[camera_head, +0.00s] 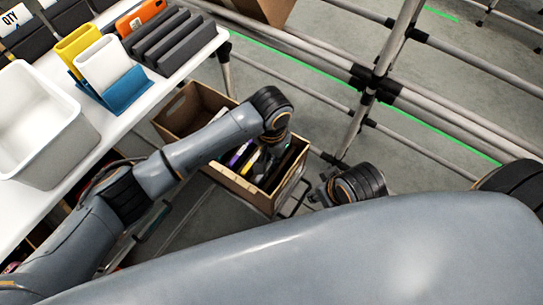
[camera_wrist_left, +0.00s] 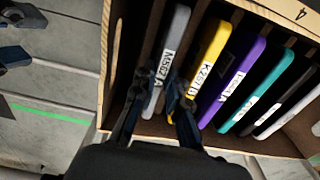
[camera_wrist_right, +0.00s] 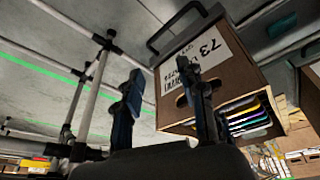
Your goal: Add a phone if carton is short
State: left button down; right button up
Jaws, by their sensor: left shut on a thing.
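The brown carton (camera_head: 290,187) sits tilted below the white table. Its wall also shows in the left wrist view (camera_wrist_left: 108,60). Inside stand several phones in a row: grey (camera_wrist_left: 168,60), yellow (camera_wrist_left: 210,62), purple (camera_wrist_left: 236,82), teal (camera_wrist_left: 264,95), then a dark and a white-edged one. My left gripper (camera_wrist_left: 156,85) reaches into the carton and is shut on the grey phone at the row's end, its fingers on either side. My right gripper (camera_wrist_right: 166,90) is open and empty outside the carton, whose labelled side (camera_wrist_right: 225,65) lies beyond it.
Metal rails (camera_head: 375,85) stand to the right. Another carton (camera_head: 265,8) is at the top.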

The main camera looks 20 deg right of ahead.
pick_arm(q)
jog(key=c, duration=1.3)
grip_release()
pick_arm(e)
jog(key=shift+s+f, duration=0.1)
jog(key=shift+s, duration=0.1)
jog(key=shift+s, duration=0.1)
pick_arm(q)
notch_tip(320, 180, up, 12)
jog(key=shift+r, duration=0.1)
